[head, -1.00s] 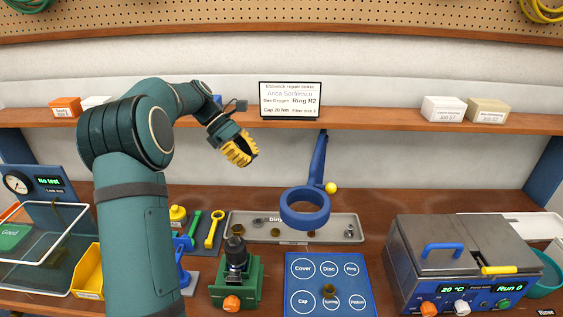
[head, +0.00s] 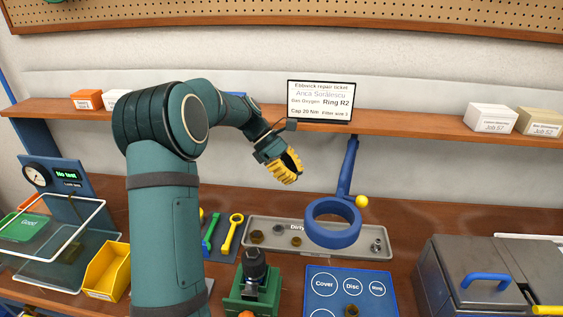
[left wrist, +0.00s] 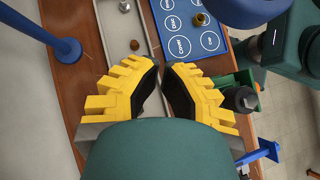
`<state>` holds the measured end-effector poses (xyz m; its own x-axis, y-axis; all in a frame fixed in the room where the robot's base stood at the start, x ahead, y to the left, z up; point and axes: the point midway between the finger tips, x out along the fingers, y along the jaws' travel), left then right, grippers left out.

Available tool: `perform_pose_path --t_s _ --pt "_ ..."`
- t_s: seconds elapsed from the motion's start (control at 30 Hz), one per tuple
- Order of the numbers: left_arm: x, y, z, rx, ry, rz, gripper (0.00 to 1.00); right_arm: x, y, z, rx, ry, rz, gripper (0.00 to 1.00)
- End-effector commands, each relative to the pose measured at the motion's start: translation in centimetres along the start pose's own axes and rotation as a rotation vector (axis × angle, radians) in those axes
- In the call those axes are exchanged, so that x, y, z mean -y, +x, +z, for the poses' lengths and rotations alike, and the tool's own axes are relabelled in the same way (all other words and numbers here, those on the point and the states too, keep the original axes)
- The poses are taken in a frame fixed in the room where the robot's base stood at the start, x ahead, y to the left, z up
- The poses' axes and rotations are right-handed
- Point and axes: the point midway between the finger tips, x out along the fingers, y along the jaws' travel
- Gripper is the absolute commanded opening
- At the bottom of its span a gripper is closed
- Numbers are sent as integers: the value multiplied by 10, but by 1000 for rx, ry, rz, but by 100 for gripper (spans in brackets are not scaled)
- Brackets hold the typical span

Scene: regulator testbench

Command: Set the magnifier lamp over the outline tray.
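The magnifier lamp has a blue ring head (head: 333,236) on a blue arm, with a yellow knob beside it. In the head view the ring appears over the grey tray marked "Dirty". The blue outline tray (head: 321,279) lies nearer, partly cut off by the lower edge; it also shows in the left wrist view (left wrist: 189,28). A blue post with a round base (left wrist: 68,50) stands at the left there. My left gripper (head: 288,172) hangs left of and above the ring, apart from it. Its yellow fingers (left wrist: 161,68) nearly meet, with nothing between them. My right gripper is out of view.
The grey tray (head: 270,244) holds several small parts. A green fixture (head: 245,287) with a black part stands left of the outline tray. A grey metal box with a blue handle (head: 486,281) is at right. A yellow bin (head: 107,270) is at left.

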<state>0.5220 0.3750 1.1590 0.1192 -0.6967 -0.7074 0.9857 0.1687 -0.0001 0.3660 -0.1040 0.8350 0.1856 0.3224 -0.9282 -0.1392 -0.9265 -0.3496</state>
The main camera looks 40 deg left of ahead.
Motion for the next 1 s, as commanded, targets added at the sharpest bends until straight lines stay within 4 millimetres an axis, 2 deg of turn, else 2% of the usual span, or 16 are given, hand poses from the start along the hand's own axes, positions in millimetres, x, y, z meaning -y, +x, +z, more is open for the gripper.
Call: perform_pose_path --t_s 0.1,0.3,0.87,1.0 --pt "0 22 2 1 2 -2 0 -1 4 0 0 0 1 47" --pt "0 38 22 1 1 -1 0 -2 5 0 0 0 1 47" --pt "0 46 30 1 -3 4 0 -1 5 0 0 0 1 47" --pt "2 56 42 2 -39 41 0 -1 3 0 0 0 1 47"
